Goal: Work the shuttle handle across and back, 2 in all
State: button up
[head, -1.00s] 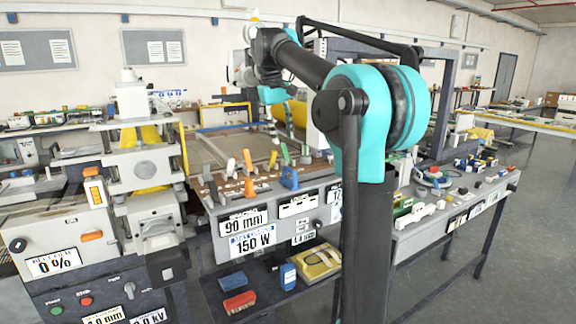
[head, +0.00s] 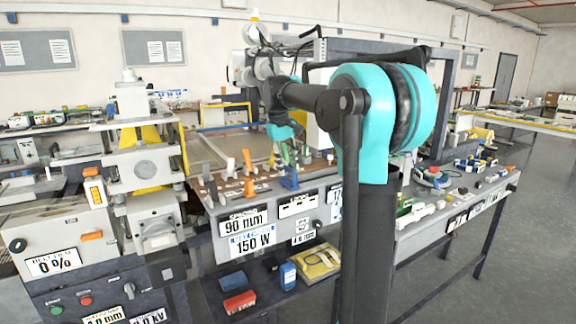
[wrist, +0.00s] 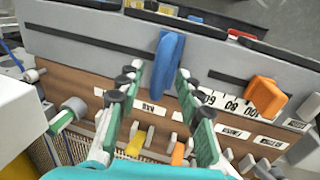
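A blue upright handle (head: 289,178) stands near the front edge of the brown-topped bench unit; the frames do not show for certain that it is the shuttle handle. In the wrist view the blue handle (wrist: 168,62) lies between and beyond my gripper's fingertips (wrist: 160,70), with a gap on both sides. My gripper is open and empty, its green fingers reaching toward the handle. In the head view my gripper (head: 292,154) is just above and behind the blue handle. The handle's lower end is partly hidden in the wrist view.
An orange handle (wrist: 267,96) stands beside a numbered scale (wrist: 225,103). Smaller yellow (wrist: 136,143) and orange (wrist: 178,153) levers sit between and near my fingers. A press-like machine (head: 145,165) stands at left. Blue and red blocks lie on the lower shelf (head: 265,305).

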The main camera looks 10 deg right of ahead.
grip_shut()
jog(key=w+d, duration=0.1)
jog(key=d, duration=0.3)
jog(key=w+d, duration=0.2)
jog(key=d, duration=0.3)
jog(key=w+d, duration=0.2)
jog(key=d, duration=0.3)
jog(key=shift+w, duration=0.1)
grip_release()
jog(key=shift+r, duration=0.15)
notch_tip(320, 180, up, 12)
jog(key=a, duration=0.2)
jog(key=shift+s+f, duration=0.25)
jog(key=shift+s, duration=0.15)
jog(key=shift+a, duration=0.1)
